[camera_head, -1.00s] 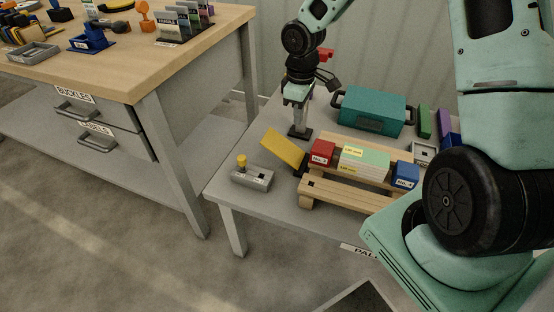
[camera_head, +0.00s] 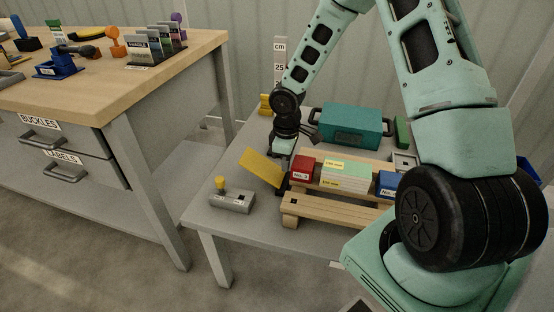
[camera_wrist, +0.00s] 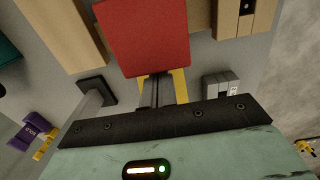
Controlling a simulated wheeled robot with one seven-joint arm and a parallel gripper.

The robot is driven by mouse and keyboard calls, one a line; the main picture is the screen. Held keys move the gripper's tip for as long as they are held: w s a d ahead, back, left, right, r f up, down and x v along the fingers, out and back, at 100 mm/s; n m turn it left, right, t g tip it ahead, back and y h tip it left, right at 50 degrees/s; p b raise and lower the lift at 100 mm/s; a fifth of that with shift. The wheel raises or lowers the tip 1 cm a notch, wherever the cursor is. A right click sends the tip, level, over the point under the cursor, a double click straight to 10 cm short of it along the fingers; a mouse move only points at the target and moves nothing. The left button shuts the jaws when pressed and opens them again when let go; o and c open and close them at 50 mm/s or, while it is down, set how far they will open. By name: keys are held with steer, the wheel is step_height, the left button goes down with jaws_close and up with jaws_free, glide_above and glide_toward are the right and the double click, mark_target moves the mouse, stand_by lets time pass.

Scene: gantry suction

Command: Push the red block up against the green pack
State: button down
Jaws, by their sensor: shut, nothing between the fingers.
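The red block (camera_head: 301,169) sits at the left end of the wooden rack (camera_head: 335,205). The pale green pack (camera_head: 345,174) is just right of it; I cannot tell whether they touch. A blue block (camera_head: 386,184) is right of the pack. The pack is not recognisable there.
A tilted yellow plate (camera_head: 262,167) stands left of the rack. A grey box with a yellow knob (camera_head: 232,202) is at the table's front left. A teal case (camera_head: 350,126) stands behind the rack. A wooden workbench (camera_head: 120,75) is at left.

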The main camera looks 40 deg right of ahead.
mark_target(297, 160)
steer(key=shift+s+d, duration=0.2)
steer(key=shift+s, duration=0.05)
steer(key=shift+s+d+p, duration=0.35)
steer(key=shift+s+d, duration=0.55)
steer(key=shift+s, duration=0.25)
steer(key=shift+w+a, duration=0.1)
steer(key=shift+w, duration=0.05)
steer(key=shift+w+a, duration=0.2)
steer(key=shift+w, duration=0.05)
steer(key=shift+w+a+r+p, duration=0.15)
steer(key=shift+w+a+p, duration=0.3)
steer(key=shift+w+a, duration=0.6)
step_height(297, 160, up, 10)
steer(key=p, duration=0.3)
steer(key=shift+w, duration=0.15)
steer(key=shift+d, duration=0.1)
